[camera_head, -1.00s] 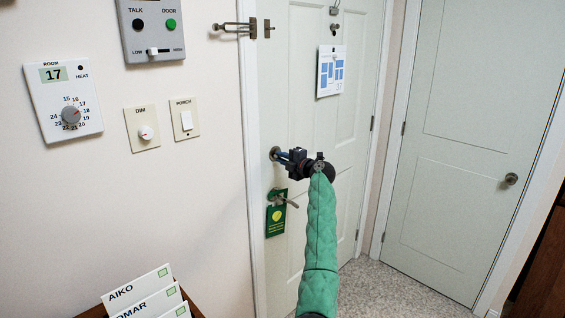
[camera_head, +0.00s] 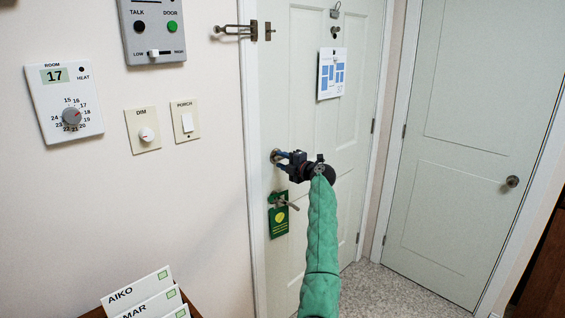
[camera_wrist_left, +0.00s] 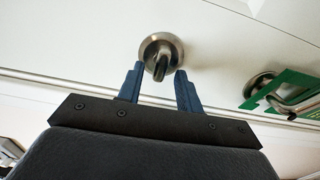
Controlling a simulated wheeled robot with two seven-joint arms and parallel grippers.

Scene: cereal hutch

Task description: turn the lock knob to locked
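The lock knob (camera_head: 274,156) is a round metal rose on the pale door, above the lever handle (camera_head: 279,199). In the left wrist view its rose (camera_wrist_left: 160,48) carries a narrow thumb-turn that stands out toward my gripper. My left gripper (camera_head: 281,161) is at the knob, reaching in from the right in the head view. Its two blue fingers (camera_wrist_left: 159,72) are apart, one on either side of the thumb-turn, with a visible gap to it on both sides. I cannot tell the lock's state from the turn's angle. My right gripper is not in view.
A green hanger (camera_head: 279,219) hangs on the lever just below my gripper. A latch (camera_head: 236,29) and a paper notice (camera_head: 331,73) are higher up. Wall controls, including a thermostat (camera_head: 64,104), are at the left. Name cards (camera_head: 140,287) stand at the lower left.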

